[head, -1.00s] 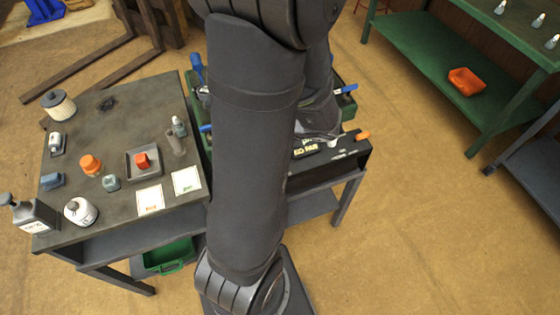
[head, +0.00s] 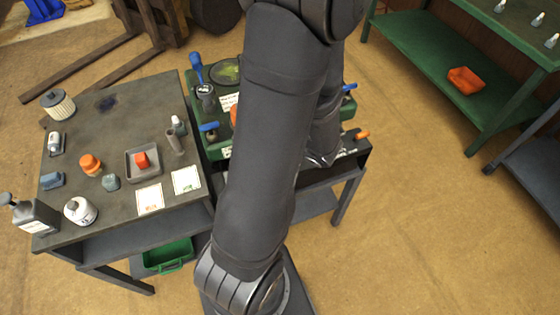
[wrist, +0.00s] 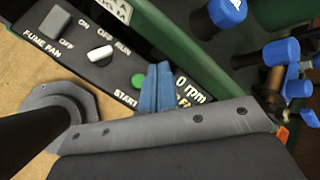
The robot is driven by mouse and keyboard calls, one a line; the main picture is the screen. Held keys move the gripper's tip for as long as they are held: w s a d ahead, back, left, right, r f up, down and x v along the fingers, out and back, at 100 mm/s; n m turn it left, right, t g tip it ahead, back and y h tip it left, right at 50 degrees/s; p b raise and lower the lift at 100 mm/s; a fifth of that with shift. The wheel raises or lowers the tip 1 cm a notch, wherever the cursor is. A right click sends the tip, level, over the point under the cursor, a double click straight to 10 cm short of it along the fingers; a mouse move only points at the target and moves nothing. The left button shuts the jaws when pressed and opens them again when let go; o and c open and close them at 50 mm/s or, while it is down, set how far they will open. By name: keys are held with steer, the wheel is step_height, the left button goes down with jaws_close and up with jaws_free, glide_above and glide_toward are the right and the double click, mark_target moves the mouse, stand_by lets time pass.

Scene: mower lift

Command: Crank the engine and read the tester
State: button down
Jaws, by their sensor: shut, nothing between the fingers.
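My gripper (wrist: 160,84) has its blue fingers together and empty in the wrist view, just beside the green START button (wrist: 138,81); contact cannot be told. A white switch lever (wrist: 100,54) sits by the OFF and RUN labels. The readout (wrist: 188,90) shows 0 rpm, partly covered by the fingers. A grey FUME FAN switch (wrist: 53,21) is at the upper left. In the head view my arm hides the gripper and much of the green engine stand (head: 215,150). A round dial-like piece (head: 226,70) shows at its back left; its reading is too small to tell.
Blue-capped handles (wrist: 281,52) stand right of the fingers. The left bench (head: 110,130) holds bottles, a small tray (head: 131,171) with a red block, and two cards (head: 187,180). A green shelf (head: 430,80) is at the right. Open floor lies in front.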

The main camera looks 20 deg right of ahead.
steer(key=shift+f, duration=3.6)
steer(key=shift+f, duration=0.1)
steer(key=shift+f, duration=0.3)
steer(key=shift+f, duration=0.5)
stand_by(0.9)
steer(key=shift+r, duration=0.1)
stand_by(1.2)
steer(key=shift+r, duration=0.8)
steer(key=shift+r, duration=2.55)
